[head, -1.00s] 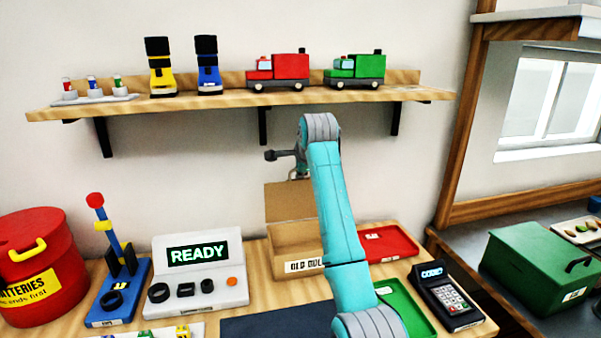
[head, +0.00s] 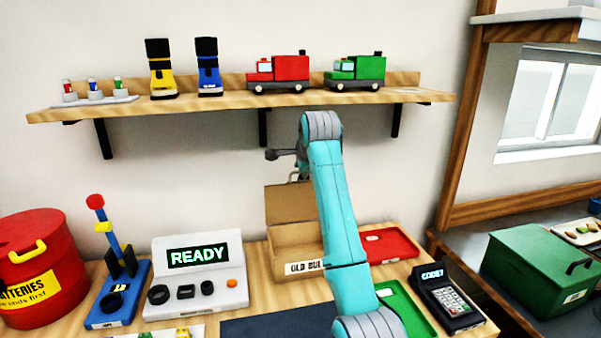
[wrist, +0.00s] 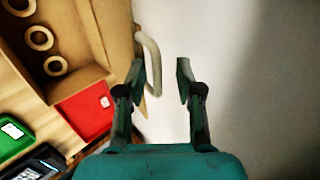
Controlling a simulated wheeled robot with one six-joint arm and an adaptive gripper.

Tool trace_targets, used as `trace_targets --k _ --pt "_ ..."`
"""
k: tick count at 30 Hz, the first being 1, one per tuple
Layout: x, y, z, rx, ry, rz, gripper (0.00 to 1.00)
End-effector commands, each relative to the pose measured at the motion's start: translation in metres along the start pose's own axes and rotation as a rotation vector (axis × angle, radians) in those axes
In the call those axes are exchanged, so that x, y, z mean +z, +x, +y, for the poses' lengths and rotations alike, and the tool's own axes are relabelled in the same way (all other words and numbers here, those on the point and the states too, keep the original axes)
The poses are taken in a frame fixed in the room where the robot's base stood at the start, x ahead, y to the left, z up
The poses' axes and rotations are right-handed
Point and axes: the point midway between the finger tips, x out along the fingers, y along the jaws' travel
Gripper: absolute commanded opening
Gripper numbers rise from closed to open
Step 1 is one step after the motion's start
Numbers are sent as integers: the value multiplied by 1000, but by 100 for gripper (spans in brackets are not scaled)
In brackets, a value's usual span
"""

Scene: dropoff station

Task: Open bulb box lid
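The cardboard bulb box (head: 296,258) stands at the back of the table, its label partly hidden by my arm in the head view. Its lid (head: 290,203) stands up at the back, so the box is open. In the wrist view the box interior (wrist: 75,85) shows several round holders. In the head view my gripper is mostly hidden behind my arm near the lid's top.
A red tray (head: 390,242) lies right of the box, with a green tray (head: 405,308) and a keypad terminal (head: 448,298) in front. A READY console (head: 198,275) stands to the left. The shelf (head: 240,102) with toys runs above the lid.

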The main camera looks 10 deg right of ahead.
Motion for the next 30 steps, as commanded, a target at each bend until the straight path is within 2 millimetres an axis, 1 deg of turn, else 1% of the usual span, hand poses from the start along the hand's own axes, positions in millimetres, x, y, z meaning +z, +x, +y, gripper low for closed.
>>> trace_targets --k 9,15,18,21,30 --pt "0 -63 -1 -5 0 0 35" --pt "0 -92 -1 -4 0 0 35" --pt "0 -101 -1 -3 0 0 35" --pt "0 -104 0 -3 0 0 35" --pt "0 -105 0 -2 0 0 35"
